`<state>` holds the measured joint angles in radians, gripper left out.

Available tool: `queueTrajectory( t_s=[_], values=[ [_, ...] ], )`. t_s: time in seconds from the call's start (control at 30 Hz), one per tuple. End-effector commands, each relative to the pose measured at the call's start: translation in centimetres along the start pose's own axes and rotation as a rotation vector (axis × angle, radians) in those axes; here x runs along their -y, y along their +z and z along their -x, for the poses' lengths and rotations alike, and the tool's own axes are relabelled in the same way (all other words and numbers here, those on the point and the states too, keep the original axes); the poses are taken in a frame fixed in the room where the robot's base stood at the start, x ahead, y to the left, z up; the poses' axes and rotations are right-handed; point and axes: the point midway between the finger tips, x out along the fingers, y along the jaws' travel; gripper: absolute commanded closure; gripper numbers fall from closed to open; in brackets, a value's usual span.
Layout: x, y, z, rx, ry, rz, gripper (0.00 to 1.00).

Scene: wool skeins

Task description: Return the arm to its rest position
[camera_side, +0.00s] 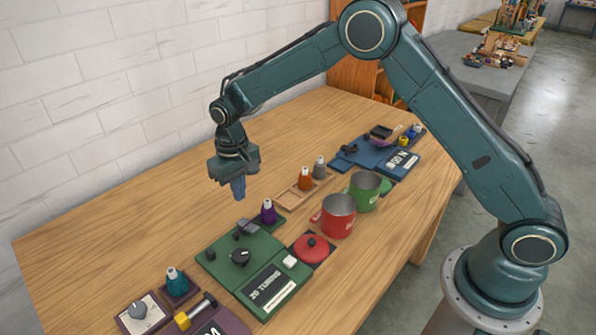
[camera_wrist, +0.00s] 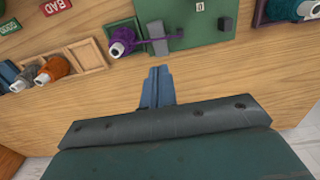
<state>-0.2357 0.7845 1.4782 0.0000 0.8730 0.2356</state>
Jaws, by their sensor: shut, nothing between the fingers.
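My gripper (camera_side: 238,187) hangs from my teal arm above the wooden table (camera_side: 130,215), on the wall side of the green board. Its blue fingers point down and are closed together with nothing between them. In the wrist view the gripper (camera_wrist: 157,72) shows as two blue fingers side by side over bare wood.
A green board (camera_side: 218,258) with a dark knob lies below. Red (camera_side: 338,217) and green (camera_side: 364,191) cups, a red lid (camera_side: 312,246), and a wooden tray (camera_side: 285,200) with orange and grey skeins stand to the right. A white brick wall (camera_side: 110,90) is behind. Bare table lies along the wall.

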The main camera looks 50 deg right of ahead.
Motion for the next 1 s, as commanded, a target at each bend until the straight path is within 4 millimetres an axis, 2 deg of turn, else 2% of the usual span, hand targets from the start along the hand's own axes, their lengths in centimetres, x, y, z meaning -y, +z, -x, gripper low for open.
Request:
queueTrajectory(
  t_s=[0.17,0.47,0.7,1.0],
  values=[
    [-0.8,0.7,2.7,-0.024,-0.006,-0.002,1.00],
    [-3.1,3.7,9.6,-0.090,-0.017,-0.002,1.00],
    [-5.1,7.2,14.5,-0.146,-0.024,-0.002,1.00],
    [-7.4,12.5,19.3,-0.217,-0.028,-0.002,1.00]
  ],
)
